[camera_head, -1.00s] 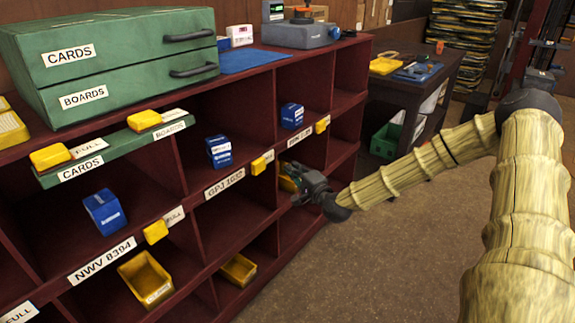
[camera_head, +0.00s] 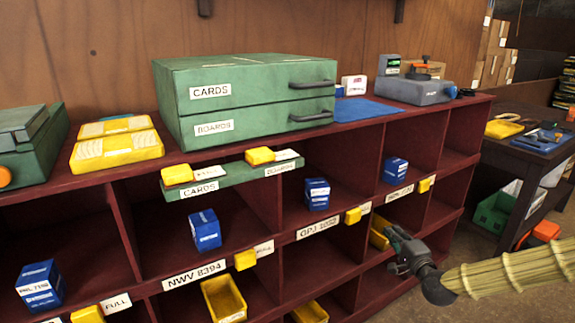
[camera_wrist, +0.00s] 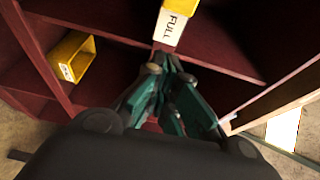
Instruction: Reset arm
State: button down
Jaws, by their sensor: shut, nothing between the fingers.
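My gripper (camera_head: 398,247) is at the front of the red shelf unit (camera_head: 345,229), near its lower right compartments. A yellow bin (camera_head: 380,234) sits just behind it and is partly hidden by it. In the wrist view my gripper (camera_wrist: 165,75) has its green fingers shut with nothing between them. A yellow slider with a FULL label (camera_wrist: 172,24) shows just beyond the fingertips. My arm reaches in from the right, in a straw-coloured sleeve.
Blue boxes (camera_head: 205,230) stand in several compartments. A green cabinet (camera_head: 245,97) and a grey device (camera_head: 415,90) stand on top of the shelf. A dark side table (camera_head: 520,165) is at the right. Floor is open in front of the shelf.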

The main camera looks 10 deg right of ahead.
jog(key=s+a+f+n+g+y, duration=0.1)
jog(key=s+a+f+n+g, duration=0.25)
jog(key=a+f, duration=0.4)
jog(key=s+a+f+n+g+y, duration=0.2)
jog(key=s+a+f+n+g, duration=0.15)
jog(key=a+f, duration=0.4)
jog(key=s+a+f+n+g, duration=0.2)
jog(key=s+a+f, duration=0.1)
jog(key=s+f, duration=0.35)
jog(key=s+a+f+n+g, duration=0.2)
jog(key=s+a+f, duration=0.25)
jog(key=s, duration=0.25)
jog(key=s+a+f+n+g+h, duration=0.1)
jog(key=s+f+n+g+h, duration=0.2)
jog(key=s, duration=0.9)
jog(key=s+f+n+g, duration=0.3)
jog(key=s+f+g, duration=0.1)
jog(key=s, duration=0.8)
notch_tip(320, 180, up, 12)
jog(key=p, duration=1.2)
jog(key=shift+f, duration=0.1)
